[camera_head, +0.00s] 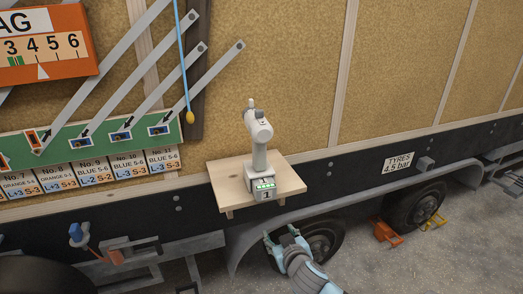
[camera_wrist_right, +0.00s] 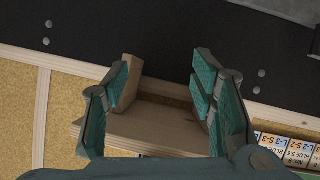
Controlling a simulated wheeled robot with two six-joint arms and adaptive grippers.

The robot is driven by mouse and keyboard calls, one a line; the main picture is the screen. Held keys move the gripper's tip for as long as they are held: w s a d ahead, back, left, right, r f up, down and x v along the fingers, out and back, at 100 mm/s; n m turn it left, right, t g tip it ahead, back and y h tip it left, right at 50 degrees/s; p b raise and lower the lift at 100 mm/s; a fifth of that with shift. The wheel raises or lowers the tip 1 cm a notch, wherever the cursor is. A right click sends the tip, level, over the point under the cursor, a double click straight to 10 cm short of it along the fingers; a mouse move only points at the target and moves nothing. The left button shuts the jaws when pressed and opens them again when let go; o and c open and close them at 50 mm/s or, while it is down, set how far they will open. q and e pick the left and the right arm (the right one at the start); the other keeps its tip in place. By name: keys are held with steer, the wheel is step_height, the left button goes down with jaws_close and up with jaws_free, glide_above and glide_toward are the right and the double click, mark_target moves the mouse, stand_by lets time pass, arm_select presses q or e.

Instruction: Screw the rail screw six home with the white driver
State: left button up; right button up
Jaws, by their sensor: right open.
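The white driver (camera_head: 258,140) stands upright in a small base marked 1 with green lights (camera_head: 264,187), on a wooden shelf (camera_head: 228,182) fixed to the trailer wall. My right gripper (camera_head: 281,236) is open and empty, below the shelf and in front of the wheel. In the right wrist view its open fingers (camera_wrist_right: 158,85) frame the wooden shelf (camera_wrist_right: 150,130), apparently seen from underneath; the driver is out of that view. A green rail (camera_head: 100,142) with grey slanted bars is on the wall at left. I cannot tell which screw is rail screw six. My left gripper is not in view.
A blue cord with a yellow end (camera_head: 190,117) hangs left of the shelf. An orange panel with numbers (camera_head: 45,45) is at upper left. Grey mudguards (camera_head: 330,208) curve over the wheels below. The tan wall right of the driver is clear.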

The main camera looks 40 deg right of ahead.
mark_target(264, 153)
steer(key=s+a+r+m+t+h, duration=0.1)
steer(key=a+r+t, duration=0.1)
steer(key=r, duration=0.9)
steer(key=a+r+m+t, duration=0.1)
steer(key=r+t, duration=0.2)
steer(key=r, duration=0.8)
steer(key=x, duration=0.3)
steer(key=b+x, duration=0.1)
steer(key=x, duration=0.1)
steer(key=r+x, duration=0.1)
steer(key=x, duration=0.2)
steer(key=shift+w+d+b, duration=0.15)
steer(key=shift+w+b, duration=0.1)
steer(key=shift+b, duration=0.15)
steer(key=x, duration=0.6)
steer(key=shift+w+a+f, duration=0.15)
steer(key=shift+a, duration=0.25)
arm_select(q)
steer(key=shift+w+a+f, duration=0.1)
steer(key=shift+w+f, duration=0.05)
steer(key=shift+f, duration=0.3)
arm_select(e)
jaws_close()
